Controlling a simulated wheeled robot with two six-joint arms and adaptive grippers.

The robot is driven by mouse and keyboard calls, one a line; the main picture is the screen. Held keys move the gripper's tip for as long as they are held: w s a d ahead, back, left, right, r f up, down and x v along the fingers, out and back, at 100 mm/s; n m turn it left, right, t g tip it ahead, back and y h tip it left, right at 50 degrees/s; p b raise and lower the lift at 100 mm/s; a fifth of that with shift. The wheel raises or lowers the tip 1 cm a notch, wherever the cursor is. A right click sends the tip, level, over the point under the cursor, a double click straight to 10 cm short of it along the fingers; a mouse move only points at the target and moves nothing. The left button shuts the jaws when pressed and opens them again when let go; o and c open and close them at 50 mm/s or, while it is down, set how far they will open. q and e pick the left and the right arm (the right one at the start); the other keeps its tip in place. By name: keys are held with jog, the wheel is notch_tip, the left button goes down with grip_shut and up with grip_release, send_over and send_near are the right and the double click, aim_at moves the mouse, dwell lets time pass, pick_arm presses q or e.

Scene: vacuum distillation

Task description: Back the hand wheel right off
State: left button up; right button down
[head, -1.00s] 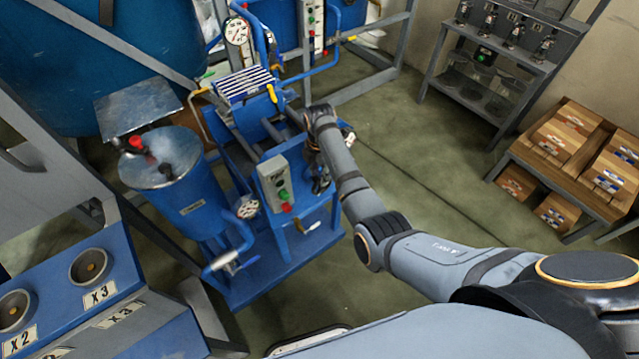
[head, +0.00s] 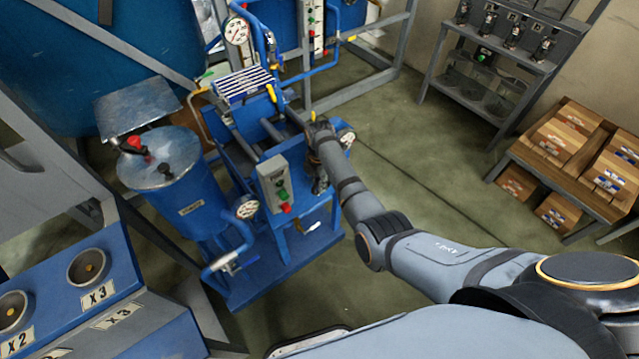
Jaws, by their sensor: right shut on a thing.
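The blue vacuum distillation unit (head: 285,250) stands left of the middle, with a grey control box (head: 273,184) on its front. My right arm reaches in from the right to the unit's right side. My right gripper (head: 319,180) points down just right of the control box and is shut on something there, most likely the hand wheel. I cannot make out the hand wheel itself, as the wrist and fingers cover that spot. My left gripper is not in view.
A dial gauge (head: 345,137) sits close beside my right wrist, and another (head: 246,207) is at the unit's front. A blue tank (head: 175,190) stands at left. The floor (head: 420,180) to the right is clear, before crates (head: 570,170) and a grey shelf (head: 490,70).

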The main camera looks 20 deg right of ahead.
jog(key=shift+s+a+r+h+p, duration=0.25)
jog(key=shift+h+p, duration=0.35)
jog(key=shift+p, duration=0.5)
jog(key=shift+w+f+t+h+p, duration=0.15)
jog(key=shift+f+t+h+p, duration=0.3)
jog(key=shift+h, duration=0.25)
jog(key=c, duration=1.4)
grip_release()
jog(key=shift+o, duration=0.2)
jog(key=shift+r, duration=0.15)
jog(key=v, duration=0.3)
jog(key=d+v, duration=0.1)
jog(key=v, duration=0.2)
jog(key=d+v, duration=0.1)
jog(key=v, duration=0.2)
jog(key=shift+w+r, duration=0.35)
jog(key=shift+r, duration=0.2)
